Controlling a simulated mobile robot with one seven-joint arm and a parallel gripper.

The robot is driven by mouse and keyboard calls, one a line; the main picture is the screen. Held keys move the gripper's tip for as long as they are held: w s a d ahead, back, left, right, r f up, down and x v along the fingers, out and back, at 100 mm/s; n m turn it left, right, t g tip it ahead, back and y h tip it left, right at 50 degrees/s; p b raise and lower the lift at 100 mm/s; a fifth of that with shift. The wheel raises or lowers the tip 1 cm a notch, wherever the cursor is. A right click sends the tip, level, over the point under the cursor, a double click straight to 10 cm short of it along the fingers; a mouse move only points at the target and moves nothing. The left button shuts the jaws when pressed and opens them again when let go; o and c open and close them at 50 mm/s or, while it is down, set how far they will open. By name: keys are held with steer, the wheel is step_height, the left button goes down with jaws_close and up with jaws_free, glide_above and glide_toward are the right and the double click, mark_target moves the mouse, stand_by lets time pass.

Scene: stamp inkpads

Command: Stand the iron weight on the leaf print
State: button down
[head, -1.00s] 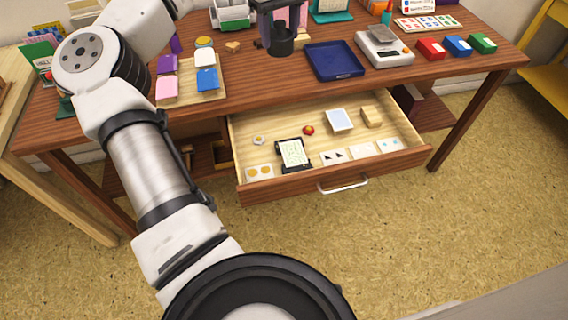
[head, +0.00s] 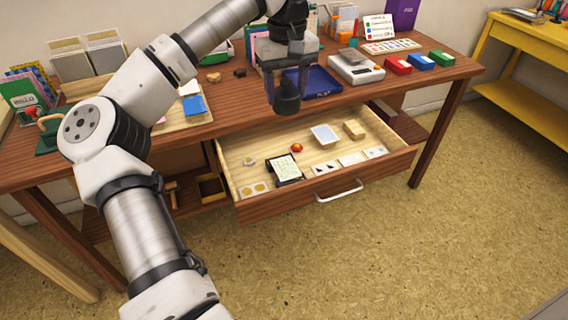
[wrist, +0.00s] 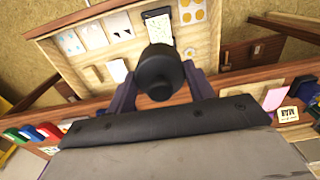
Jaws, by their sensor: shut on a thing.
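The iron weight (head: 287,101) is a black cylinder with a narrower neck. My gripper (head: 286,82) is shut on it, with a purple finger on either side. It hangs upright in front of the desk's front edge, above the back of the open drawer. In the wrist view the weight (wrist: 158,72) sits between the fingers (wrist: 160,88). A dark-framed sheet (head: 285,168) with faint greenish marks lies in the drawer; it may be the leaf print, but its pattern is too small to tell. It also shows in the wrist view (wrist: 158,28), beyond the weight.
The open drawer (head: 300,206) also holds small printed cards (head: 325,168), a red round item (head: 297,147), a pale blue pad (head: 324,135) and a wooden block (head: 354,129). Behind stand a blue tray (head: 322,84), a scale (head: 356,68) and coloured inkpads (head: 398,65).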

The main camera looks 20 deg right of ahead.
step_height(320, 180, down, 18)
steer(key=shift+f+b, duration=0.1)
steer(key=shift+b, duration=0.2)
stand_by(0.3)
steer(key=shift+f, duration=0.1)
steer(key=c, duration=0.6)
jaws_free()
step_height(320, 180, up, 12)
steer(key=shift+r, duration=0.15)
steer(key=shift+d, duration=0.1)
